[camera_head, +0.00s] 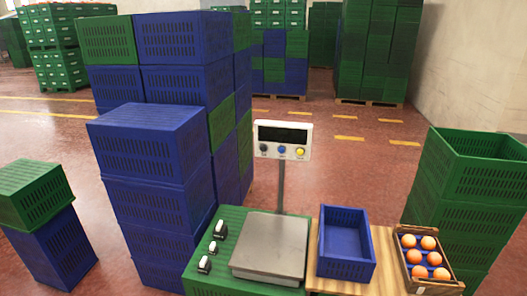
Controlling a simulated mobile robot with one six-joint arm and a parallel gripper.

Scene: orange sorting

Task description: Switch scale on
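The scale's steel weighing plate (270,247) lies bare on top of a green crate. Its display head (283,139) stands on a grey post behind the plate. The display screen is dark, with no digits visible. Below the screen are a dark button (264,148), a blue button (282,150) and a yellow button (300,152). Labels by the buttons are too small to read. My gripper is not in view.
Left of the plate, small white-topped items (213,247) sit on the green crate (199,270). To the right are an empty blue crate (345,270) and a wooden box (401,262) of oranges. Blue crate stacks (150,190) stand left, green crates (463,205) right.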

